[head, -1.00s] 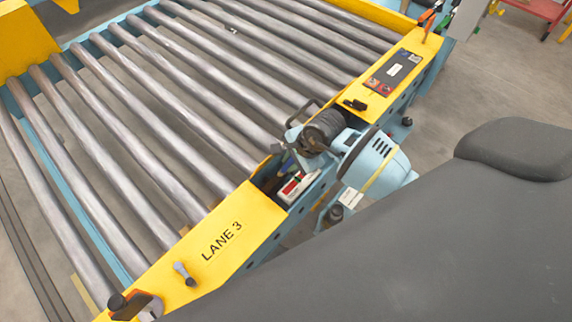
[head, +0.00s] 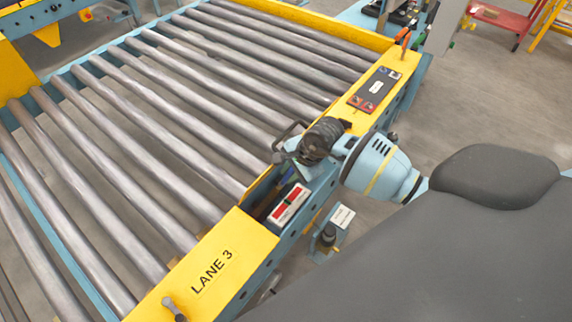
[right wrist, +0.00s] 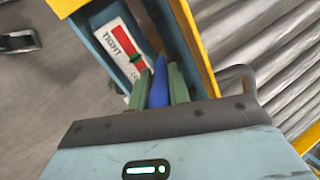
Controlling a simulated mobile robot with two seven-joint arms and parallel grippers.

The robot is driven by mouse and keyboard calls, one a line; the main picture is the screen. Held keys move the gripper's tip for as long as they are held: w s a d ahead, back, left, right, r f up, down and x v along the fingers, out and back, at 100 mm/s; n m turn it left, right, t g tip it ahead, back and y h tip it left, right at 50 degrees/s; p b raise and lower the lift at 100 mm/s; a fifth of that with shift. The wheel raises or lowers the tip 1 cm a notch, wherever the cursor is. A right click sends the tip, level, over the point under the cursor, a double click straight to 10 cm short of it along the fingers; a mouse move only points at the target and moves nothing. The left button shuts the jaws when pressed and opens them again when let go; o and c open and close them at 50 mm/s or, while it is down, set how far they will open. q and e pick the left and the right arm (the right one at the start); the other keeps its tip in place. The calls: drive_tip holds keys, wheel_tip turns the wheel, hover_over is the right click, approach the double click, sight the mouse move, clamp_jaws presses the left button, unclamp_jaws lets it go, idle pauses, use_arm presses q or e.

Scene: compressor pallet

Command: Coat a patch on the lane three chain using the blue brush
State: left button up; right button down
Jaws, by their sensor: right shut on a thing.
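My right gripper (head: 284,172) is over the cut-out in the yellow lane 3 rail (head: 205,268). In the right wrist view, its green fingers (right wrist: 160,82) are shut on the blue brush (right wrist: 158,88), of which the blue handle shows between them. The handle points into the narrow blue-walled channel (right wrist: 199,77). The brush tip and the chain cannot be made out, so I cannot tell whether they touch. A white gauge with a red band (head: 290,204), marked TIGHT in the wrist view (right wrist: 122,45), sits beside the fingers. My left gripper is out of view.
Grey rollers (head: 150,150) fill the conveyor left of the rail. A dark control panel (head: 375,88) lies farther along the rail. A small handle (head: 174,309) stands on the near rail cover. A metal loop handle (right wrist: 238,78) is close right of my gripper.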

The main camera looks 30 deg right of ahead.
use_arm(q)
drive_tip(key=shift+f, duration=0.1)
use_arm(e)
drive_tip(key=shift+d, duration=0.2)
use_arm(q)
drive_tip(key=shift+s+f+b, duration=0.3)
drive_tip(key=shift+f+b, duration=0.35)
drive_tip(key=shift+b, duration=0.05)
use_arm(e)
drive_tip(key=shift+w+d, duration=0.3)
drive_tip(key=shift+d, duration=0.5)
drive_tip(key=shift+w+d, duration=0.3)
drive_tip(key=shift+d, duration=0.5)
use_arm(q)
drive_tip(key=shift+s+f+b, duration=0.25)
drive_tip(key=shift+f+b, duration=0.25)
drive_tip(key=shift+b, duration=0.05)
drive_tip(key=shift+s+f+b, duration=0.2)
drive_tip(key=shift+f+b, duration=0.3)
use_arm(e)
drive_tip(key=shift+w+d, duration=0.35)
drive_tip(key=shift+d, duration=0.5)
drive_tip(key=shift+w+d, duration=0.3)
drive_tip(key=shift+d, duration=0.55)
